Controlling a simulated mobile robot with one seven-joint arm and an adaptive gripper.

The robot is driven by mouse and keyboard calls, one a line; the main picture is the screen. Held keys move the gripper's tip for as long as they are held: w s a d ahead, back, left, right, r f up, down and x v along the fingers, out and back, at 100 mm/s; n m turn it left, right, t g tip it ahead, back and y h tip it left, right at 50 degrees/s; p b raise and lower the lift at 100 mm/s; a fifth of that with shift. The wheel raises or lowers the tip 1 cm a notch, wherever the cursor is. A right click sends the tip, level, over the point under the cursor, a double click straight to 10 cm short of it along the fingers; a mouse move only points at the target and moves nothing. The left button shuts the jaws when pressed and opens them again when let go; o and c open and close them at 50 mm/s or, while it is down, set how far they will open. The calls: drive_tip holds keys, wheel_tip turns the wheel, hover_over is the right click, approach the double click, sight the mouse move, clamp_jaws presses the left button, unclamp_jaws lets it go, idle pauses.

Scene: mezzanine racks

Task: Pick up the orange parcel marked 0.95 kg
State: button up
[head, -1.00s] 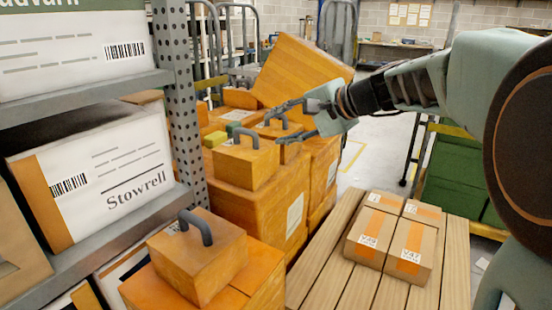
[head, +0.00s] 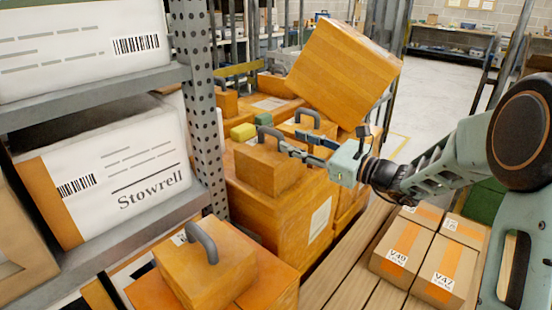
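Several orange parcels with grey handles stand in the middle and the foreground. No 0.95 kg mark is readable on any of them. One handled parcel (head: 262,172) sits on a large orange box. Another handled parcel (head: 300,128) stands just behind it, and a third (head: 207,268) is in the near foreground. My gripper (head: 292,141) comes in from the right, its two fingers apart and apparently empty. The fingertips are at the right end of the first parcel's handle in the picture. I cannot tell whether they touch it.
A large orange box (head: 345,68) is tilted above and behind my gripper. A grey rack (head: 205,125) with white cartons stands at left. Small yellow and green blocks lie behind the parcels. Open floor shows at the back right.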

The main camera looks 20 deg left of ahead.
sight(275, 132)
drive_tip(key=b+x, duration=0.1)
drive_tip(key=x, duration=0.7)
drive_tip(key=shift+w+a+b, duration=0.1)
drive_tip(key=shift+a+b, duration=0.2)
drive_tip(key=shift+a, duration=0.05)
drive_tip(key=shift+r, duration=0.1)
clamp_jaws()
drive_tip(key=shift+r, duration=0.2)
